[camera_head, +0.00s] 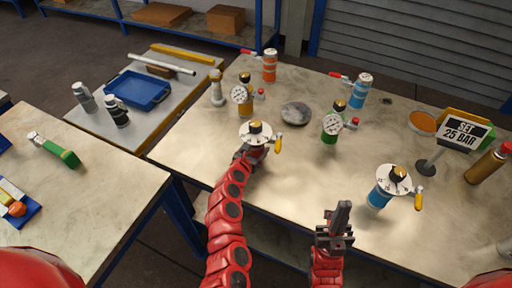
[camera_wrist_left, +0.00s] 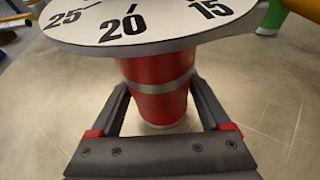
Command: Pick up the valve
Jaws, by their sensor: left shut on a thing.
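A red valve with a silver band stands in the left wrist view (camera_wrist_left: 155,85), under a wide white dial (camera_wrist_left: 140,22) marked 25, 20 and 15. In the head view its white dial (camera_head: 256,133) has a black and brass knob on top and a yellow lever at its right. My left gripper (camera_head: 246,156) is shut around the red body; in the wrist view its two fingers flank the body below the dial. My right gripper (camera_head: 340,214) points upward near the table's front; its finger gap cannot be made out.
Similar valves stand around: blue with a dial (camera_head: 378,196), green with a gauge (camera_head: 329,137), orange with a gauge (camera_head: 245,107), orange (camera_head: 269,71) and blue (camera_head: 357,96) at the back. A sign (camera_head: 466,133) reads "SET 25 BAR". A grey disc (camera_head: 296,113) lies mid-table.

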